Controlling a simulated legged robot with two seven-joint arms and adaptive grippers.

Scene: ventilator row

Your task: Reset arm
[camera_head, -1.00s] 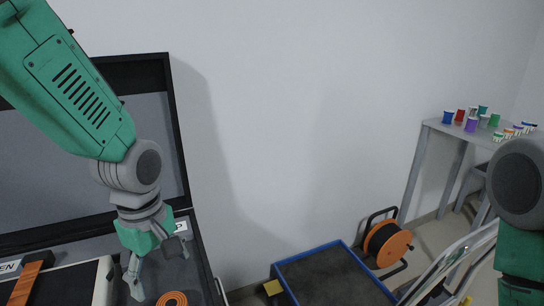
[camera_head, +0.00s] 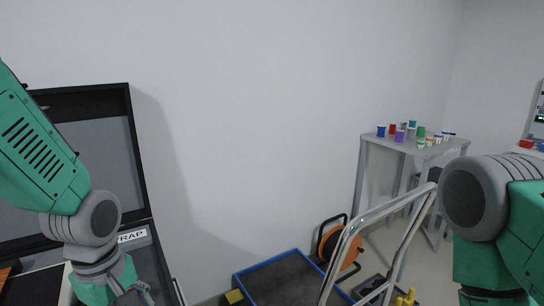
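My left arm comes in from the left, and its green wrist ends at the bottom edge. Only part of my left gripper (camera_head: 141,291) shows there, in front of the dark case, and I cannot tell how far its fingers are apart. I see nothing held in the visible part. My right arm (camera_head: 480,205) is bent at the right side, with its grey joint and green links in view. Its gripper is below the frame and hidden.
An open dark case (camera_head: 135,160) with a label ending in "RAP" (camera_head: 132,236) stands at left. A blue-rimmed cart (camera_head: 270,262) with a metal handle (camera_head: 375,213) is at bottom centre. An orange cable reel (camera_head: 328,243) and a grey table (camera_head: 375,142) with colourful cups (camera_head: 399,135) stand behind.

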